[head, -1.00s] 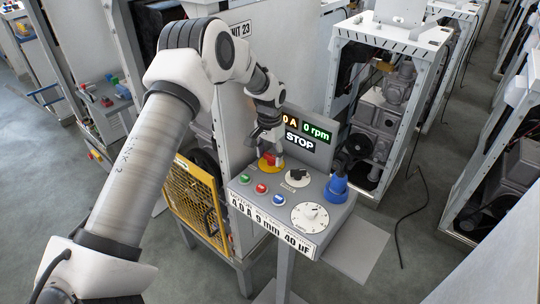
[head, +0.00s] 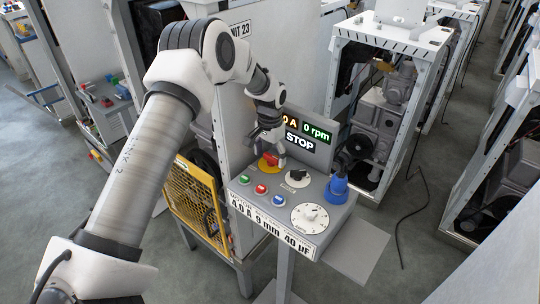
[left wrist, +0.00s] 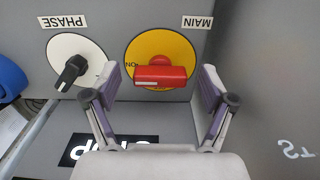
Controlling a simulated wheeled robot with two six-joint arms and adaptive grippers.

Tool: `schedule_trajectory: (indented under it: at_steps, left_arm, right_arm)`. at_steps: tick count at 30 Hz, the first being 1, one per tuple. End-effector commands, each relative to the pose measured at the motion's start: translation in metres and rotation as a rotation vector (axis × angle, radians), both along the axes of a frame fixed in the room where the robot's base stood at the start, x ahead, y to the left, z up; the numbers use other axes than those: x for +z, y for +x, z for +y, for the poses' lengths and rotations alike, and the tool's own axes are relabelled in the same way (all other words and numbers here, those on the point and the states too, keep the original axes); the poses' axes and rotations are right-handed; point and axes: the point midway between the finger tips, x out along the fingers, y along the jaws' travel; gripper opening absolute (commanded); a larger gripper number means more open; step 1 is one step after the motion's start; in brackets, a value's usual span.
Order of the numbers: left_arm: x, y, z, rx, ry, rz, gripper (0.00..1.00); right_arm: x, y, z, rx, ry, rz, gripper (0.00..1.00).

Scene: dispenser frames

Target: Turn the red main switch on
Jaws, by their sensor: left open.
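The red main switch (left wrist: 162,76) is a bar handle on a round yellow plate (left wrist: 150,43), under a MAIN label in the left wrist view. Its bar lies crosswise in that picture, with ON printed beside it at the left. In the head view the red switch (head: 270,159) sits at the panel's back left corner. My left gripper (head: 269,145) is open just above it. In the left wrist view the gripper's fingers (left wrist: 160,84) stand on either side of the bar, with gaps. The display (head: 306,137) reads STOP and 0 rpm. My right gripper is out of view.
The PHASE selector (left wrist: 72,68), a black knob on a white disc, is beside the switch. The panel also holds coloured buttons (head: 261,188), a white dial (head: 309,216) and a blue connector (head: 337,188). A yellow mesh guard (head: 196,203) stands at the left.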

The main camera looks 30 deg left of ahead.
Motion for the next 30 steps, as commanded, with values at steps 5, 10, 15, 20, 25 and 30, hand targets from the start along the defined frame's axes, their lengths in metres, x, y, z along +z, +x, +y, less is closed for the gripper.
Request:
schedule_trajectory:
  at_steps: [5,10,15,20,25,30]
  left_arm:
    - [0.015,0.001,0.0,0.0,0.0,-0.003,0.83]
    - [0.055,0.002,0.0,0.0,0.0,-0.005,0.83]
    - [0.096,0.002,0.0,-0.001,0.0,-0.002,0.83]
    - [0.116,0.002,0.0,-0.001,0.0,0.0,0.83]
    - [0.119,0.002,0.0,-0.001,0.0,0.002,0.83]
    - [0.119,0.002,0.0,-0.001,0.0,0.002,0.83]
  right_arm:
    - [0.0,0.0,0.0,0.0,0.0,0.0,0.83]
    - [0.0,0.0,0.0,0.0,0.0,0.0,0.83]
    - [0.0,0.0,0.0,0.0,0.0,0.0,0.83]
    - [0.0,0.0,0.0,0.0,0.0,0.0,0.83]
    - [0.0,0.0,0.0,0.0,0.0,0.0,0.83]
    - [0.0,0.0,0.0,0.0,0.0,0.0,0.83]
